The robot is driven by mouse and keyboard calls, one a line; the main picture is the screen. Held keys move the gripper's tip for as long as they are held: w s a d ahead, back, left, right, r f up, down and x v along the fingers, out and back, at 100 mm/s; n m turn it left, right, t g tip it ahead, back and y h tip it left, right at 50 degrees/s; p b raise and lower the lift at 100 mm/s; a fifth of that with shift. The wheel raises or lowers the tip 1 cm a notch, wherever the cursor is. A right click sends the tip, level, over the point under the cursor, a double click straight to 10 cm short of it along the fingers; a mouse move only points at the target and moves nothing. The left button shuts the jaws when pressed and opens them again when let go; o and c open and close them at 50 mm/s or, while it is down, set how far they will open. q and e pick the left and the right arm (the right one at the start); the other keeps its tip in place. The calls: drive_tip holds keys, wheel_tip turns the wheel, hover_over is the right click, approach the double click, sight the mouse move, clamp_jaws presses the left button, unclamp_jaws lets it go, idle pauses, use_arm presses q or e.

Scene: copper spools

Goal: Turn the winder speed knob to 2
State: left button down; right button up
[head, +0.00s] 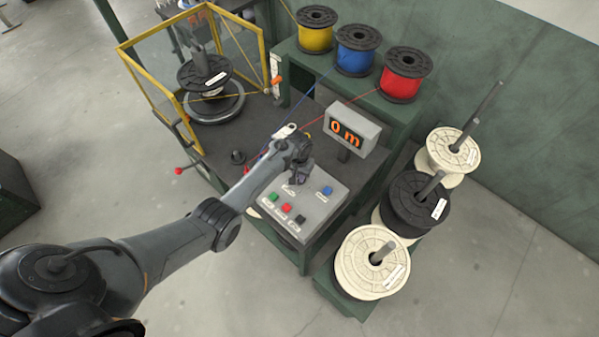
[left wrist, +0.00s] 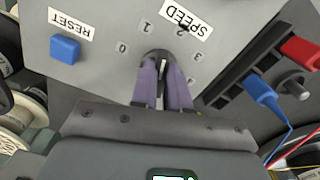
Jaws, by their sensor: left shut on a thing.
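The speed knob (left wrist: 157,54) is a dark round knob on the grey control panel (head: 328,203), below the SPEED label (left wrist: 186,15) in the left wrist view. Printed numbers ring it; 0, 1 and 3 are readable, and 2 lies close to the label. My left gripper (head: 299,178) is over the panel in the head view. In the left wrist view its two purple fingers (left wrist: 163,82) are closed around the knob, hiding much of it. A pale strip shows between the fingers, but I cannot tell which number the knob points at. My right gripper is not in view.
A blue RESET button (left wrist: 65,48) is left of the knob in the wrist view. Green (head: 272,197) and red (head: 287,208) buttons sit at the panel's front. A display (head: 347,134) reads 0 m. A yellow-framed guard (head: 129,66) and stacked spools (head: 367,265) flank the bench.

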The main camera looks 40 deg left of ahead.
use_arm(q)
drive_tip(key=shift+a+m+p, duration=0.15)
drive_tip(key=shift+m+p, duration=0.4)
drive_tip(key=shift+m, duration=1.15)
drive_tip(key=c, duration=1.1)
unclamp_jaws()
drive_tip(key=shift+r, duration=0.1)
drive_tip(key=shift+r+p, duration=1.65)
drive_tip(key=shift+r, duration=3.65)
